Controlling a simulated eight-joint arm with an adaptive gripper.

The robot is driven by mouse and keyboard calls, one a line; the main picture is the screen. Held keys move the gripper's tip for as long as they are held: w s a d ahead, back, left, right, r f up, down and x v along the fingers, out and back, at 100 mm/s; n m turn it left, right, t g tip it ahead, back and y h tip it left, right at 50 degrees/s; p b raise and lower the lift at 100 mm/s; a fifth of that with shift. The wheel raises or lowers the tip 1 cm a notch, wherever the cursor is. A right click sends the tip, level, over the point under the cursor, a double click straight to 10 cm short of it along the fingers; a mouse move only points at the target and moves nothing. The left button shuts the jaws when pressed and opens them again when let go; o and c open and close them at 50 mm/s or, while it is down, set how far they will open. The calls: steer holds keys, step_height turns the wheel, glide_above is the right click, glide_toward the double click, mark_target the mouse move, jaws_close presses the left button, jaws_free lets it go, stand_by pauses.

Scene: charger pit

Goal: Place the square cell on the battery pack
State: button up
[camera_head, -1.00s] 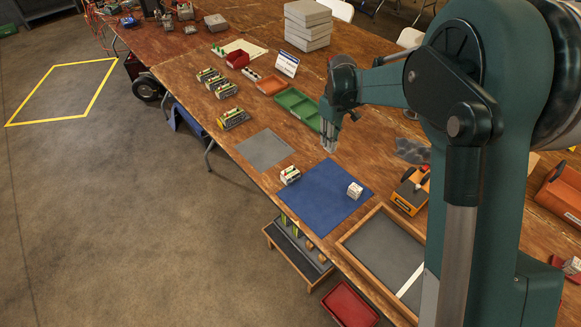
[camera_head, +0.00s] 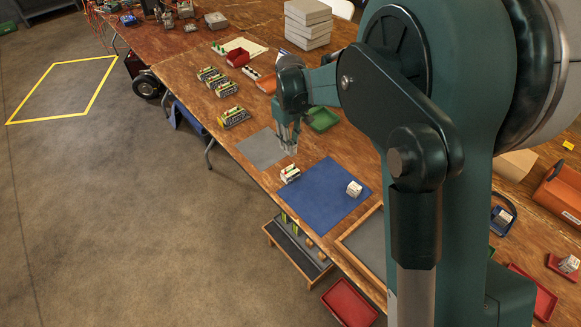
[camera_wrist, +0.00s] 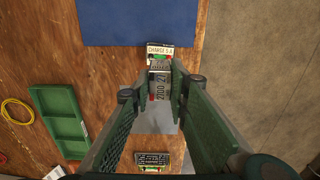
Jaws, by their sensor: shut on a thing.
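My gripper (camera_head: 289,150) is shut on a small pale grey block with printed numbers, which looks like the square cell (camera_wrist: 160,86). In the wrist view the cell sits between my fingertips (camera_wrist: 161,84). A battery pack (camera_head: 290,174) with a white top and green and red marks stands at the left edge of the blue mat (camera_head: 325,195). In the wrist view this pack, labelled "CHARGE 5 A" (camera_wrist: 160,49), shows just beyond the cell, which partly hides it. In the head view my gripper is above the grey mat (camera_head: 258,150), just behind the pack.
A white cube (camera_head: 354,188) stands on the blue mat. Other packs (camera_head: 234,117) stand farther back along the table's left edge. A green tray (camera_head: 323,119) lies right of my gripper. A wood-framed tray (camera_head: 365,240) lies at the front, above a red bin (camera_head: 349,303).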

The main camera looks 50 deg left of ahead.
step_height(320, 180, down, 6)
steer(key=shift+f, duration=0.15)
stand_by(0.5)
steer(key=shift+f, duration=0.1)
steer(key=shift+f+b, duration=0.4)
steer(key=shift+f, duration=1.4)
steer(key=shift+d+f+b, duration=0.1)
steer(key=shift+f+b, duration=0.4)
steer(key=shift+f, duration=0.05)
steer(key=o, duration=0.9)
steer(key=shift+f, duration=0.1)
steer(key=shift+o, duration=0.2)
